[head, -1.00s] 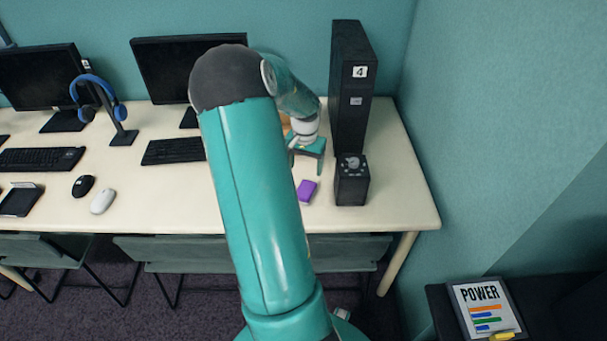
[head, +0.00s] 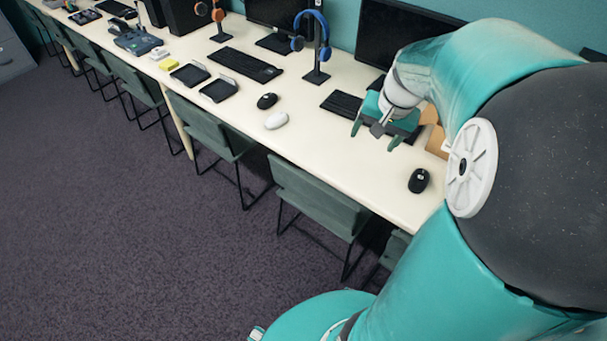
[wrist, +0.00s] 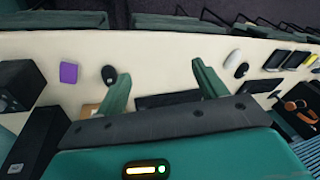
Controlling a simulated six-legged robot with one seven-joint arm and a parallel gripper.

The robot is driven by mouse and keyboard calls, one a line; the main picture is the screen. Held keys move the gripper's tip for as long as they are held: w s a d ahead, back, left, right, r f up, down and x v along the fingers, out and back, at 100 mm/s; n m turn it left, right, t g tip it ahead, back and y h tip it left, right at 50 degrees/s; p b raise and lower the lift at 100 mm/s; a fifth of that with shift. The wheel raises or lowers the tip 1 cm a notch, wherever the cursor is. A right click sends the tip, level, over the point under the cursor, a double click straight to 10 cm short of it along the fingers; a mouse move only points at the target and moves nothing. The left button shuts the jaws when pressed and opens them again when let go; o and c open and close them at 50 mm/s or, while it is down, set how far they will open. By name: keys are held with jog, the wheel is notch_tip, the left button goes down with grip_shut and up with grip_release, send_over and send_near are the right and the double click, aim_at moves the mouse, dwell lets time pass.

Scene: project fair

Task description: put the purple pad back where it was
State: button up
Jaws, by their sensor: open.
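The purple pad (wrist: 69,72) lies flat on the cream table at the left of the wrist view, between a black box and a black mouse. It is not visible in the head view now. My gripper (head: 376,139) is above the table near a keyboard in the head view, fingers pointing down and apart. In the wrist view my gripper (wrist: 161,75) has its two fingers spread with nothing between them; the pad lies left of both fingers, apart from them.
Black mice (head: 419,181) (head: 267,101), a white mouse (head: 277,120), two black trays (head: 190,74) (head: 220,90) and a yellow pad (head: 168,62) lie on the table. Blue headphones (head: 322,30) hang on a stand. A black box (wrist: 20,84) and tower (wrist: 36,140) stand left in the wrist view. Chairs line the front.

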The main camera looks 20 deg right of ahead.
jog(key=s+a+r+n+t, duration=0.1)
jog(key=s+a+r+n, duration=0.1)
jog(key=a, duration=0.5)
jog(key=s+a+r+n, duration=0.2)
jog(key=s+a+n, duration=0.2)
jog(key=a, duration=0.3)
jog(key=s+a+r+n+t, duration=0.1)
jog(key=s+a+r+n, duration=0.1)
jog(key=a, duration=0.6)
jog(key=shift+s+r+n+t, duration=0.3)
jog(key=shift+s+r+n, duration=0.15)
jog(key=shift+s, duration=0.1)
